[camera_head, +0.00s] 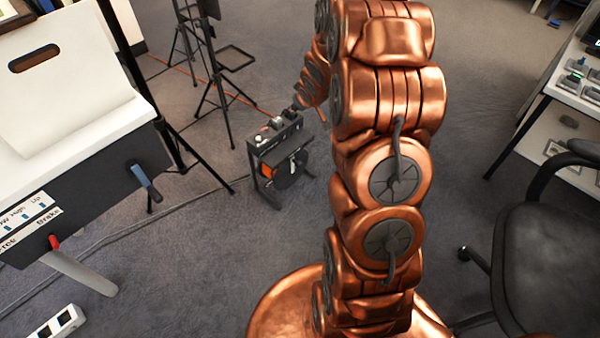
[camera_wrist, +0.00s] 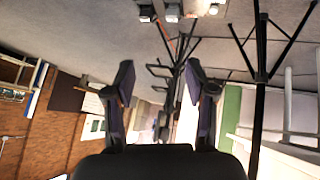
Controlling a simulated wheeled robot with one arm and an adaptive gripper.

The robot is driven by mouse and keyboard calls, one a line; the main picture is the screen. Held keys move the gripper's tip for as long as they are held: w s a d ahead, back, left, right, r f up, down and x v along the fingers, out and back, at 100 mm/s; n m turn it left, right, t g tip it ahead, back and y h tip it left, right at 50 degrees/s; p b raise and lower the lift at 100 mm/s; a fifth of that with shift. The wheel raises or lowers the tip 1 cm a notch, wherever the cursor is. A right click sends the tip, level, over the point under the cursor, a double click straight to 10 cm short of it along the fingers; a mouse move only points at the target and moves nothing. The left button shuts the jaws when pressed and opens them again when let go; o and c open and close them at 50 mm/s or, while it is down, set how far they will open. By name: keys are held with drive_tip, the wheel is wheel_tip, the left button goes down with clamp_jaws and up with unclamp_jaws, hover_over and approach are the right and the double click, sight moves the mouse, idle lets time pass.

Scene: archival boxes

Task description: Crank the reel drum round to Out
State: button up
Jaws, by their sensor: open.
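The reel unit (camera_head: 266,164) is a small dark box on a stand on the carpet, left of my arm in the head view. It has an orange part on its left side, a dark round drum (camera_head: 291,170) on its front with a pale piece across it, and small fittings on top. No Out mark is legible. In the wrist view my gripper (camera_wrist: 163,85) is open, with nothing between its fingers. In the head view its end is small and dark, near the unit's top; I cannot tell whether it touches.
A white-topped dark cabinet (camera_head: 103,178) with levers stands at left. Thin black stands (camera_head: 218,92) are behind the reel. An orange cable (camera_head: 174,68) crosses the floor. A black chair (camera_head: 550,262) and shelf unit stand at right. A power strip (camera_head: 55,324) is front left.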

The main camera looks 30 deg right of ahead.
drive_tip(key=w+d+f+t+y+b, duration=0.1)
drive_tip(key=w+d+f+t+b, duration=0.2)
drive_tip(key=f, duration=0.8)
drive_tip(key=t+y+b, duration=0.2)
drive_tip(key=b, duration=0.5)
hover_over(300, 165)
drive_tip(key=d, duration=0.2)
wheel_tip(300, 165, down, 12)
drive_tip(key=r, duration=0.1)
drive_tip(key=s+f+t+y+b, duration=0.1)
drive_tip(key=s+f+t+b, duration=0.3)
drive_tip(key=f, duration=0.5)
drive_tip(key=s+f+t+y+b, duration=0.1)
drive_tip(key=s+f+b, duration=0.2)
drive_tip(key=f+b, duration=0.45)
drive_tip(key=shift+m, duration=0.4)
drive_tip(key=shift+w+a+f+b, duration=0.15)
drive_tip(key=shift+w+a+b, duration=0.2)
drive_tip(key=shift+w, duration=0.95)
drive_tip(key=shift+w+a+f+b, duration=0.1)
drive_tip(key=shift+w+a+b, duration=0.25)
drive_tip(key=shift+w, duration=0.9)
drive_tip(key=shift+w+a+f+b, duration=0.2)
drive_tip(key=shift+w+b, duration=0.2)
drive_tip(key=shift+w, duration=0.9)
clamp_jaws()
